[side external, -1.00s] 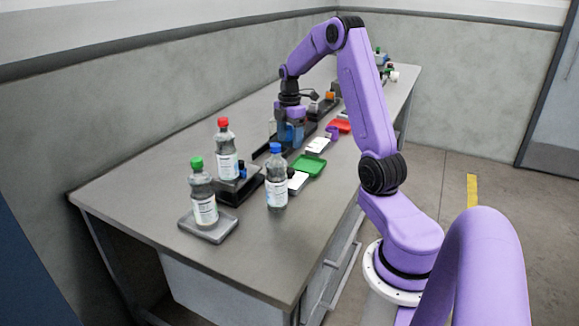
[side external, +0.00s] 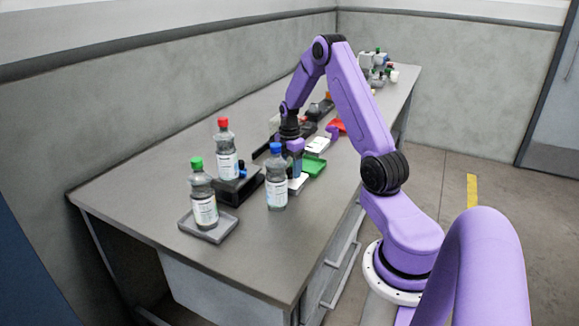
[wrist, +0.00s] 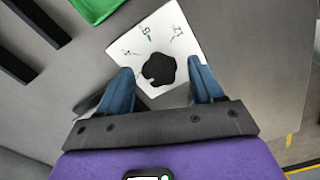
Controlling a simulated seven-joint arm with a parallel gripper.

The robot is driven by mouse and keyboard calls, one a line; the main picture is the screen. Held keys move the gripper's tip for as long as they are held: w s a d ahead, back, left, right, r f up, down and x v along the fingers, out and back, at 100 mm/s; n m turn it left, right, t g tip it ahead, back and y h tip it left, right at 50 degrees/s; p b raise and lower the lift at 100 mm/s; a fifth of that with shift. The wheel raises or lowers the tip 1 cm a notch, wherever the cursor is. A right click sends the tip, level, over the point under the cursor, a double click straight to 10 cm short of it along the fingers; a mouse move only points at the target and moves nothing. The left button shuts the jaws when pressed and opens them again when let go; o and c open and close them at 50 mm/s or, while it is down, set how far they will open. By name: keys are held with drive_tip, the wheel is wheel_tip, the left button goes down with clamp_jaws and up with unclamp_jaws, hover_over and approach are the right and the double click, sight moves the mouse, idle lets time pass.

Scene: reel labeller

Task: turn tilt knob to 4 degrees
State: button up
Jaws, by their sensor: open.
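The tilt knob (wrist: 159,69) is a black round knob with an uneven outline on a white dial plate (wrist: 178,38) in the wrist view. The plate carries black markings and a small green mark; the markings are too blurred to read surely. The plate also shows in the side view (side external: 298,183), partly behind a bottle. My gripper (wrist: 161,72) is open, its blue fingers on either side of the knob, with gaps showing. I cannot tell the fingertips' height above the plate. In the side view my gripper (side external: 295,172) points down over the plate.
A blue-capped bottle (side external: 276,185) stands close to my gripper. A red-capped bottle (side external: 226,150) and a green-capped bottle (side external: 203,198) stand further left. A green tray (side external: 314,166) and a white card (side external: 318,144) lie beyond.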

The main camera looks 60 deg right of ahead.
drive_tip(key=c, duration=1)
drive_tip(key=shift+c, duration=0.2)
drive_tip(key=shift+m, duration=0.3)
drive_tip(key=m, duration=0.9)
drive_tip(key=shift+m, duration=0.3)
drive_tip(key=o, duration=1)
drive_tip(key=shift+o, duration=0.2)
